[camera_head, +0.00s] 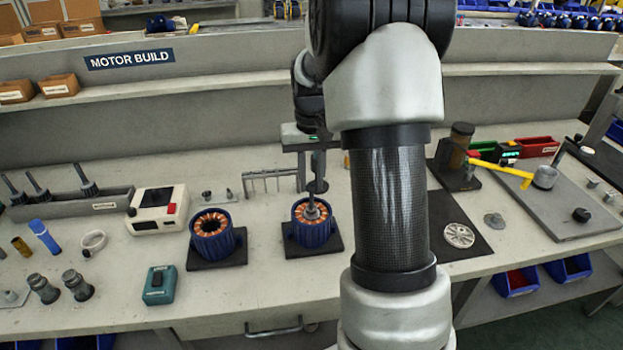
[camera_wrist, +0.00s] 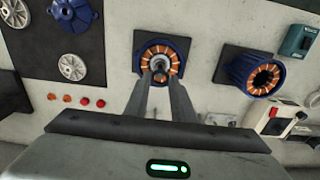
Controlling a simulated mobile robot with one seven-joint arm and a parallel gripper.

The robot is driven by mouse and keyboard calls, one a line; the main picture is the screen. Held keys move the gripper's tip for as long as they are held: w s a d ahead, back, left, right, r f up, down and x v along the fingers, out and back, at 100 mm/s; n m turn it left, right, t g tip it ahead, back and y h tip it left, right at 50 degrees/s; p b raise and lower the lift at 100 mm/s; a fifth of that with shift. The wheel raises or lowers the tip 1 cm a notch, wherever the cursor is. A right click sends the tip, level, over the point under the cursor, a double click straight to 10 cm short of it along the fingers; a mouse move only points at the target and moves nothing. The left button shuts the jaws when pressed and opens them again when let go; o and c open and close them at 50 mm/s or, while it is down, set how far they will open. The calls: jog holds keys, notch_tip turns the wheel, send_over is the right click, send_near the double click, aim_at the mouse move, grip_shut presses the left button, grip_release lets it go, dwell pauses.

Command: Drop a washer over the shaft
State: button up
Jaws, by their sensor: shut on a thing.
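My gripper (camera_head: 318,184) is shut on a small dark washer (camera_head: 322,187), held above the blue motor housing with copper windings (camera_head: 299,234). A grey shaft (camera_head: 312,210) stands upright in the middle of that housing, just below the washer. In the wrist view my gripper (camera_wrist: 160,82) has its fingertips close together over the same housing (camera_wrist: 180,50). The shaft top (camera_wrist: 160,62) shows just beyond the fingertips there. The washer is mostly hidden by the fingers in that view, and I cannot tell whether it touches the shaft.
A second blue housing (camera_head: 210,243), with an open centre, stands to the left on a black pad. A wire rack (camera_head: 262,180) is behind, between the housings. A white device (camera_head: 157,212) is farther left. A black mat (camera_head: 475,238) with a silver disc lies to the right.

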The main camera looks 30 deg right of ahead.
jog(key=shift+f+b, duration=0.4)
jog(key=shift+f, duration=0.4)
dwell(0.8)
jog(key=shift+f+b, duration=0.5)
jog(key=shift+f, duration=0.35)
jog(key=shift+f, duration=0.15)
jog(key=o, duration=1.1)
jog(key=shift+r+p, duration=1.9)
jog(key=shift+r, duration=0.65)
